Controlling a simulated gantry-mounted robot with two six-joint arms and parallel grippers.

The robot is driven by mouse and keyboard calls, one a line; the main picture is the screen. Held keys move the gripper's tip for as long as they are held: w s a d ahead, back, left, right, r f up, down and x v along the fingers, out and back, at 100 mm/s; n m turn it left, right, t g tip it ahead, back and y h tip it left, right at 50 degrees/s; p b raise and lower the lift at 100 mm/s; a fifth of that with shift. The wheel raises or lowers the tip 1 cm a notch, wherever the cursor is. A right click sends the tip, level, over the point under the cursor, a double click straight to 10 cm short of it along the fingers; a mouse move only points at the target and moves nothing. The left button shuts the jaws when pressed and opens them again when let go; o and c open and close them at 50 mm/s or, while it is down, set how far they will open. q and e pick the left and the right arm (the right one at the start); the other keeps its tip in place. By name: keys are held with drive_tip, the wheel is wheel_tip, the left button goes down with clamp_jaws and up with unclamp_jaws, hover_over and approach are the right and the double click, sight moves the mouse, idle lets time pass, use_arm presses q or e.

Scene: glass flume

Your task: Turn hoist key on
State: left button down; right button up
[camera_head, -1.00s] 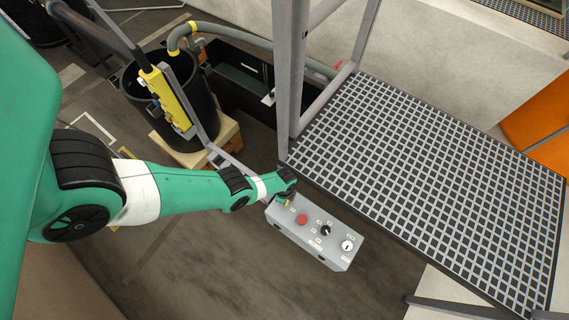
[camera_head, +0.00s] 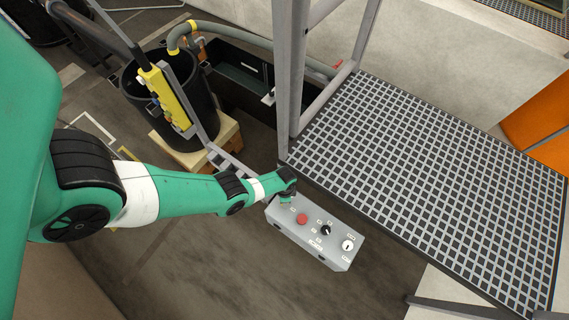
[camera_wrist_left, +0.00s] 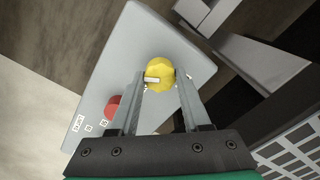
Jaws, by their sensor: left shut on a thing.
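A grey control box (camera_head: 303,240) hangs at the near left corner of the platform. Its left end lies under my left gripper (camera_head: 287,197). In the left wrist view a round yellow key switch (camera_wrist_left: 160,68) with a small silver hoist key (camera_wrist_left: 152,79) sits on the box face. The fingers of my left gripper (camera_wrist_left: 160,78) are closed in on the key from both sides. In the head view my wrist hides the key. My right gripper is not in view.
Beside the key on the box are a red button (camera_head: 302,219), a black selector knob (camera_head: 325,230) and a white round dial (camera_head: 347,245). A grated platform (camera_head: 430,180) and grey post (camera_head: 290,70) stand close by. A black bin (camera_head: 205,95) is behind my arm.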

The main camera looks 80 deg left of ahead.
use_arm(q)
drive_tip(key=n, duration=1.1)
drive_tip(key=shift+n, duration=0.4)
idle(0.3)
drive_tip(key=shift+c, duration=1.9)
unclamp_jaws()
